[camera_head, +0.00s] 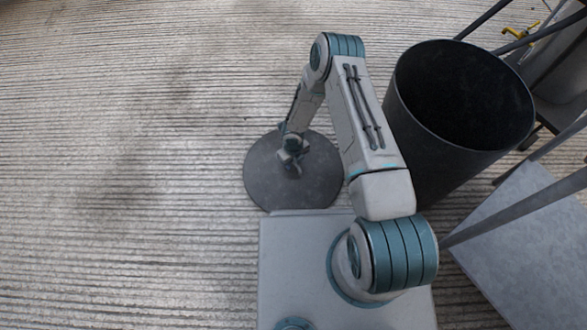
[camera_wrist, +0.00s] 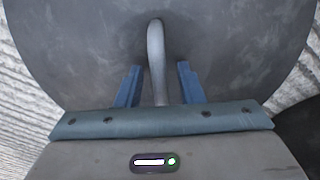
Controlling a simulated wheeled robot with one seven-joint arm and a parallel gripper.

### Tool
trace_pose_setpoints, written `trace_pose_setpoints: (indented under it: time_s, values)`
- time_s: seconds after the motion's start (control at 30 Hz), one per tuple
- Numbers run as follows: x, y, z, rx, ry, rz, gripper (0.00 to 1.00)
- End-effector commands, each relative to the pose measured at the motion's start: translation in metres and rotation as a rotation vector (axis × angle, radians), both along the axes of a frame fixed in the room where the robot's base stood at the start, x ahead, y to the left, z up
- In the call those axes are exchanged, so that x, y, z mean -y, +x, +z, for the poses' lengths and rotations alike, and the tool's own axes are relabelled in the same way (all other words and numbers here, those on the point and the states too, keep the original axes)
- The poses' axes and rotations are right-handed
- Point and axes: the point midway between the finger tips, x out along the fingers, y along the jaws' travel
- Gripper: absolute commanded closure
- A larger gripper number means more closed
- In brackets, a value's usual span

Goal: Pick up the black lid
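The black lid (camera_head: 318,180) is a dark round disc lying on the ribbed ground just in front of my base in the head view. It fills most of the wrist view (camera_wrist: 240,50), with a pale curved handle (camera_wrist: 156,60) rising from its middle. My gripper (camera_wrist: 160,85) is over the lid's centre, its two blue fingers apart on either side of the handle. A gap shows between each finger and the handle. In the head view my gripper (camera_head: 291,160) hides the handle and the lid's middle.
A tall black open bin (camera_head: 420,130) stands close to the right of the lid and my arm. A grey panel (camera_head: 530,230) and metal bars lie at the right, with a yellow item (camera_head: 518,32) at the far right. The ribbed ground to the left is clear.

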Motion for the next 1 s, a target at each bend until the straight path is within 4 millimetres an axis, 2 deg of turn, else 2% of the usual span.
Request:
trace_pose_setpoints:
  time_s: [0.1,0.23,1.0]
  values:
    - [0.0000,0.0000,0.0002,0.000,0.000,0.000,0.66]
    - [0.0001,0.0001,0.0002,0.000,0.000,0.000,1.00]
    - [0.0000,0.0000,0.0002,0.000,0.000,0.000,1.00]
